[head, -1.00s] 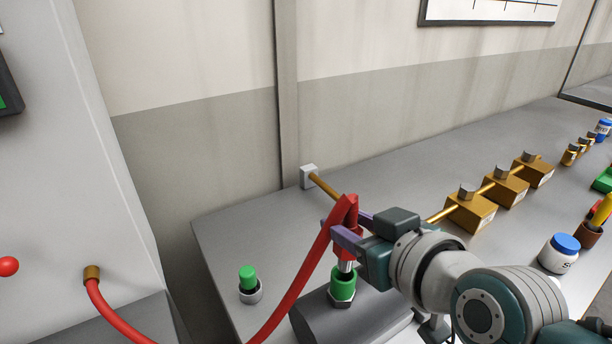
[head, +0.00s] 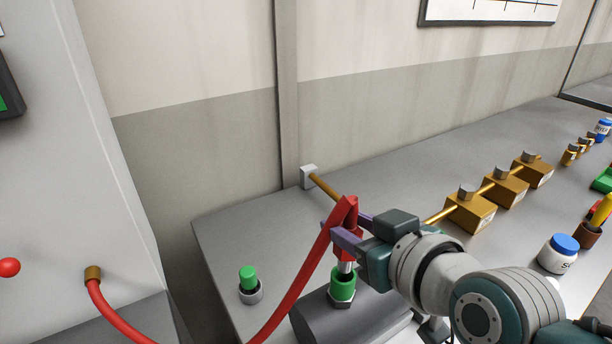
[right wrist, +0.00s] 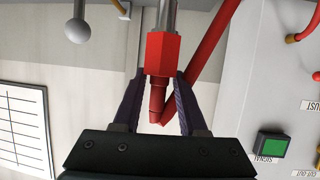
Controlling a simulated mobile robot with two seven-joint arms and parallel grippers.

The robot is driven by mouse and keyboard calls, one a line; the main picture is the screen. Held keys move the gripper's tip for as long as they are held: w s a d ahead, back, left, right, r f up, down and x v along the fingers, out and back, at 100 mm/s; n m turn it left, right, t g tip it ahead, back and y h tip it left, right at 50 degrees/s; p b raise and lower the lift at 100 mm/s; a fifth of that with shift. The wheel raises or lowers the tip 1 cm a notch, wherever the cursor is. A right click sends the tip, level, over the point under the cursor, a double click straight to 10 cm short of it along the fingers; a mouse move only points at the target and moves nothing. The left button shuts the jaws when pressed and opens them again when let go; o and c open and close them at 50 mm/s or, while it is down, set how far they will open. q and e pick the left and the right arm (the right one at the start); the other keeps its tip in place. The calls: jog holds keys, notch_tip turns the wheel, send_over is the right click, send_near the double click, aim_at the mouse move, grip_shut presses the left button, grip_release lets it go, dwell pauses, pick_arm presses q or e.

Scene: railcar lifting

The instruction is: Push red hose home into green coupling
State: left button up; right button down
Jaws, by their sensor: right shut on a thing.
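The red hose (head: 299,285) rises from the lower left and bends over into a red end fitting (head: 349,245) with a silver tip. My right gripper (head: 345,233) is shut on the red fitting, its purple fingers on either side. The right wrist view shows the red hex fitting (right wrist: 162,53) between the fingers (right wrist: 157,98), with the silver tip beyond it. The green coupling (head: 343,287) stands upright on a dark grey rounded body, directly below the fitting. The silver tip meets the coupling's top; how deep it sits cannot be told. My left gripper is not in view.
A green-capped fitting (head: 249,284) stands on the bench left of the coupling. A brass pipe (head: 326,187) comes from a wall block behind the gripper. Brass valve blocks (head: 470,211) and a blue-lidded jar (head: 559,252) are to the right. The bench's back left is clear.

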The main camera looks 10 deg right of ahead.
jog(key=shift+f+b, duration=1.8)
jog(key=shift+f, duration=0.25)
jog(key=shift+c, duration=1.9)
grip_release()
jog(key=p+v, duration=0.1)
jog(key=v, duration=0.9)
